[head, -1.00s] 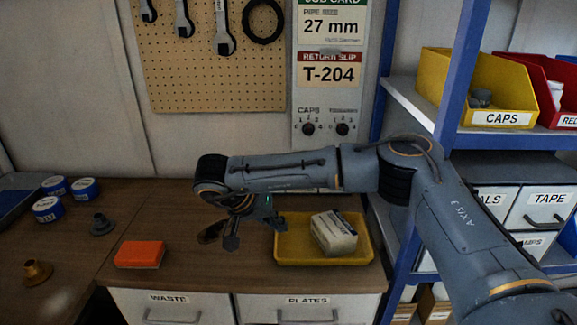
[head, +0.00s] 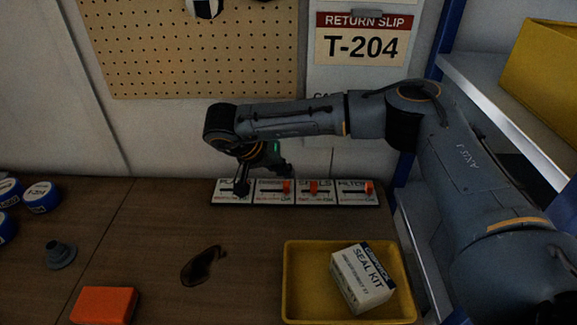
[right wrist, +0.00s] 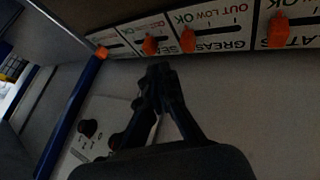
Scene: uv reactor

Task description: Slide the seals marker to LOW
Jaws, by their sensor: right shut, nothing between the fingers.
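The seals marker (head: 313,187) is an orange tab on the SEALS card, third in a white strip of cards at the back of the table. It stands near the middle of its slot; the small position words there are unreadable. In the right wrist view the seals marker (right wrist: 150,45) shows beyond the fingers. My right gripper (head: 283,170) is shut and empty, just above and left of the seals marker. In the right wrist view its fingertips (right wrist: 158,72) meet below the markers and look apart from them. My left gripper is not in view.
The grease marker (head: 287,187) is close on the left, the filter marker (head: 368,188) on the right. My gripper hides the plates marker, seen in the wrist view (right wrist: 278,32). A yellow tray (head: 292,300) holds a seal kit box (head: 362,280). The table front of the strip is mostly clear.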

